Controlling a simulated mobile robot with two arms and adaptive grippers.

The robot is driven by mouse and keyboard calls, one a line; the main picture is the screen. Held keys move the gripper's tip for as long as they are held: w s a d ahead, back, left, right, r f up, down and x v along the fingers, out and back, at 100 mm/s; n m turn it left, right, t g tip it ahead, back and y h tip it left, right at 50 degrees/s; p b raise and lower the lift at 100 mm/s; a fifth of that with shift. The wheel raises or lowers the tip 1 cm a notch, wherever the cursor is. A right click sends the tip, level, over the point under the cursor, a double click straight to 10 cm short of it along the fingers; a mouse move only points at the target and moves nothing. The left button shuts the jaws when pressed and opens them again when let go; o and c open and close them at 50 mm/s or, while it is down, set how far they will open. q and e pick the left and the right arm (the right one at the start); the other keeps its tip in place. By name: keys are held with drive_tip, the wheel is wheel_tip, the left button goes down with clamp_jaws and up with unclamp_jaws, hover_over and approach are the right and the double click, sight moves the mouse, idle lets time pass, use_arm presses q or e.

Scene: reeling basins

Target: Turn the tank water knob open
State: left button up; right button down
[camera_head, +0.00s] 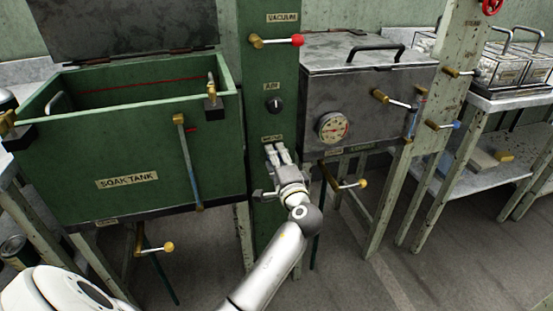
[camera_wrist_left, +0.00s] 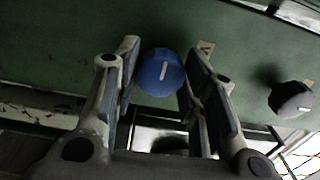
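A round blue knob (camera_wrist_left: 161,76) with a white pointer line sits on the green panel in the left wrist view. The line is nearly upright in that view. My left gripper (camera_wrist_left: 162,62) is open, with one finger on each side of the knob; I cannot tell whether either finger touches it. In the head view my left gripper (camera_head: 278,152) is at the green panel (camera_head: 270,75), just below a small label (camera_head: 271,138), and it hides the blue knob. A black knob (camera_head: 274,104) is higher on the panel; it also shows in the wrist view (camera_wrist_left: 290,98). My right gripper is not seen.
The open green soak tank (camera_head: 125,182) stands left of the panel. A grey metal tank (camera_head: 350,85) with a gauge (camera_head: 332,127) stands right. A red-tipped vacuum lever (camera_head: 297,40) sticks out above. A yellow-tipped valve handle (camera_head: 361,183) is right of my gripper.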

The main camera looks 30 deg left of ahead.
use_arm(q)
drive_tip(key=o, duration=0.3)
drive_tip(key=v, duration=1.2)
drive_tip(key=shift+s, duration=0.1)
